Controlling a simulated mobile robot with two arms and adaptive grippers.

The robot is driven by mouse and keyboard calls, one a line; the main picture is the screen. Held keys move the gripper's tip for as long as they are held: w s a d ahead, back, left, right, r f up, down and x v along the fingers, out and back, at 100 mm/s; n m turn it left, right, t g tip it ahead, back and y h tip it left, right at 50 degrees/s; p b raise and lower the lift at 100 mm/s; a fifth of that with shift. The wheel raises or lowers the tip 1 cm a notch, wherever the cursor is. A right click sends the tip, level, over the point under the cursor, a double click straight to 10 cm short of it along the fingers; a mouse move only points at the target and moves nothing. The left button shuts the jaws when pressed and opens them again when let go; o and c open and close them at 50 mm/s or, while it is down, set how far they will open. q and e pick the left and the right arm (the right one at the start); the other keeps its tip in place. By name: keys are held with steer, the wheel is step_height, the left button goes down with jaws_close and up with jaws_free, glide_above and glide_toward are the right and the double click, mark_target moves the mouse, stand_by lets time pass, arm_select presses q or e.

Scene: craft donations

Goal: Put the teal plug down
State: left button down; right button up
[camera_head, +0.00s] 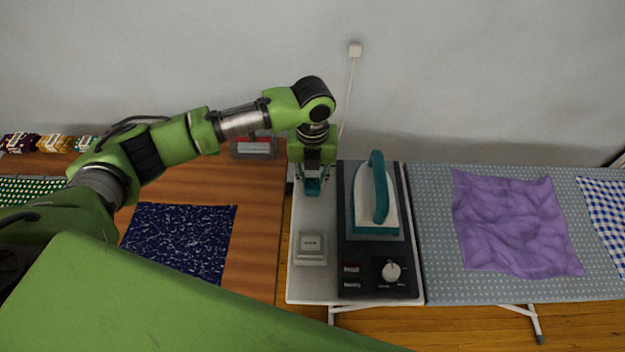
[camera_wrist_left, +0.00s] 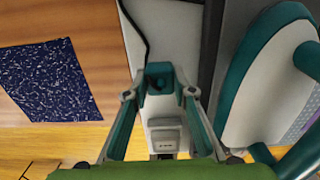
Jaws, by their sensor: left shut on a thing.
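My left gripper (camera_head: 313,186) is shut on the teal plug, above the pale strip at the left of the ironing station. In the left wrist view the teal plug (camera_wrist_left: 159,76) sits between the fingertips of the gripper (camera_wrist_left: 159,95), and a black cord runs up from it. In the head view the plug is hard to tell from the teal fingers. I cannot tell whether the plug touches the surface. My right gripper is not in view.
A white box (camera_head: 310,246) stands on the pale strip (camera_head: 304,287) in front of the gripper. A teal and white iron (camera_head: 376,200) rests on the black base (camera_head: 347,226) to the right. Purple cloth (camera_head: 513,222) and dark blue cloth (camera_head: 180,240) lie farther out on either side.

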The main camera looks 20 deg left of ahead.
mark_target(313, 183)
arm_select(q)
steer(key=shift+f, duration=0.55)
steer(key=c, duration=1.7)
jaws_free()
step_height(313, 183, up, 13)
steer(key=b, duration=0.3)
steer(key=shift+r, duration=0.15)
